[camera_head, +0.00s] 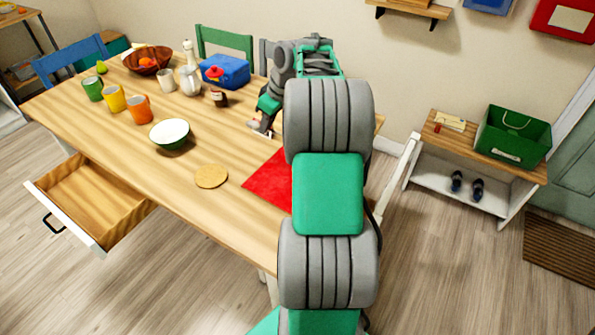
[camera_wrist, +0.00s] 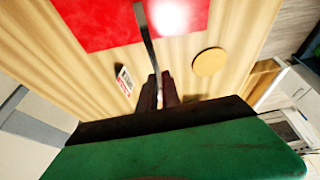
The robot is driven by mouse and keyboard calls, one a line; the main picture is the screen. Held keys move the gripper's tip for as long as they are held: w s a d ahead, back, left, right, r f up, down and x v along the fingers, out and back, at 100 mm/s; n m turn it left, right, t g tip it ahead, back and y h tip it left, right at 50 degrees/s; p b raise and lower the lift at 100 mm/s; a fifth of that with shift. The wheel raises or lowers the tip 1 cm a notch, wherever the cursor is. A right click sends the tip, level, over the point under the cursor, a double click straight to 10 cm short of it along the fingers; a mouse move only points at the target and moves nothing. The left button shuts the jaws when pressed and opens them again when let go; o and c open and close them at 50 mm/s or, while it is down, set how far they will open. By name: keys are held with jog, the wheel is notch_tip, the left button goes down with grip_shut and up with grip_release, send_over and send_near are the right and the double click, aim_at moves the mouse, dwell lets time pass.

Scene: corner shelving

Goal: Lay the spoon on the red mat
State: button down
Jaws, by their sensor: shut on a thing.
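The red mat (camera_head: 268,182) lies on the table, partly hidden behind my arm in the head view. It fills the upper left of the wrist view (camera_wrist: 85,20). My gripper (camera_head: 263,128) is low over the table, beyond the mat's far side. In the wrist view my gripper (camera_wrist: 164,92) is shut on the spoon (camera_wrist: 147,40), a thin grey metal strip. The spoon's far part overlaps the mat in that view and runs out of the top edge. I cannot tell its height above the mat. The spoon is not clear in the head view.
A round tan coaster (camera_head: 211,176) lies left of the mat, with a green-white bowl (camera_head: 170,132) farther back. A small card (camera_wrist: 124,80) lies near my fingers. A dark jar (camera_head: 219,98) and a blue box (camera_head: 225,71) stand behind. The drawer (camera_head: 92,200) is open.

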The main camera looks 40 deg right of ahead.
jog(key=s+d+f, duration=0.1)
jog(key=d+f, duration=0.2)
jog(key=d, duration=0.1)
jog(key=s+d+f+p, duration=0.1)
jog(key=s+d+f, duration=0.1)
jog(key=d, duration=0.3)
jog(key=s+d+f, duration=0.1)
jog(key=d+f, duration=0.3)
jog(key=shift+s+d+f, duration=0.15)
jog(key=shift+s+f, duration=0.15)
jog(key=shift+f, duration=0.05)
notch_tip(320, 180, down, 3)
jog(key=shift+d+r+p, duration=0.1)
jog(key=shift+r+p, duration=0.05)
jog(key=shift+p, duration=0.3)
jog(key=shift+f, duration=0.45)
jog(key=c, duration=1.5)
grip_release()
jog(key=shift+c, duration=0.2)
